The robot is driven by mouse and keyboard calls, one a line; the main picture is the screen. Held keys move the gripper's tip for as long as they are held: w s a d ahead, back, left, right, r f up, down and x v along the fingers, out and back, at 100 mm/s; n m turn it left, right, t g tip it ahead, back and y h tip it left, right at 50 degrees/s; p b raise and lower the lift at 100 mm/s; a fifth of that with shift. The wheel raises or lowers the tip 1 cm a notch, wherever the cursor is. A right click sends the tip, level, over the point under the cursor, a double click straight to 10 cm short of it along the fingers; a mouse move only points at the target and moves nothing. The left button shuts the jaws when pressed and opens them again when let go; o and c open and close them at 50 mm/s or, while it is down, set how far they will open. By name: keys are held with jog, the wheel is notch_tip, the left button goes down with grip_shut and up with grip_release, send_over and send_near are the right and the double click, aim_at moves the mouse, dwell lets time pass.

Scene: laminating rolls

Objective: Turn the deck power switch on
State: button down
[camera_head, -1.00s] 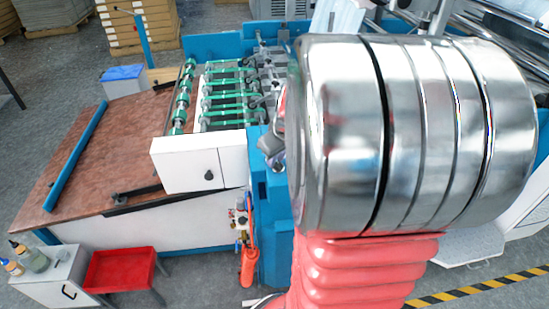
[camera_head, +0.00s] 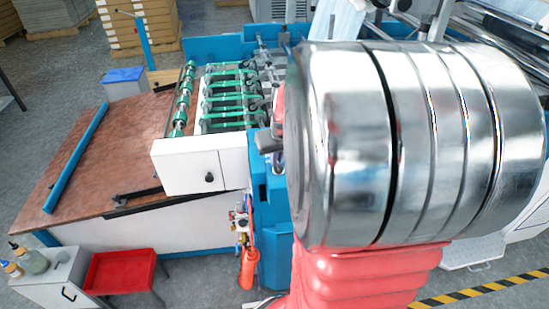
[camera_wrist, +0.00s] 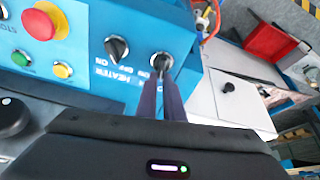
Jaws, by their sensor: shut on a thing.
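In the wrist view a blue control panel (camera_wrist: 85,50) carries a row of controls. My gripper (camera_wrist: 162,68) reaches the panel with its dark, narrow fingers shut on a round rotary switch (camera_wrist: 161,59) at the panel's right end. The fingers hide part of this switch and its label, so its exact setting is unclear. A black rotary knob (camera_wrist: 117,48) with a pale pointer line sits just left of it. A "HEATER" label and OFF/ON marks show nearby. In the head view my arm covers the panel's switches.
A red mushroom button (camera_wrist: 40,22), a yellow button (camera_wrist: 63,70) and a green button (camera_wrist: 21,58) lie left on the panel. The white machine housing (camera_wrist: 238,98) stands to its right. In the head view a red tray (camera_head: 122,271) stands front left.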

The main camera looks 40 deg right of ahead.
jog(key=m, duration=0.3)
jog(key=s+f+m, duration=0.1)
jog(key=shift+a+g+h, duration=0.1)
jog(key=shift+g+h, duration=0.2)
jog(key=shift+g, duration=0.1)
jog(key=shift+m+g, duration=0.4)
jog(key=shift+m, duration=1.8)
jog(key=c, duration=1.9)
grip_release()
jog(key=shift+c, duration=0.2)
jog(key=shift+o, duration=0.4)
jog(key=shift+r+h, duration=0.1)
jog(key=shift+h, duration=0.2)
jog(key=shift+r, duration=0.1)
jog(key=shift+r, duration=0.35)
jog(key=v, duration=1.3)
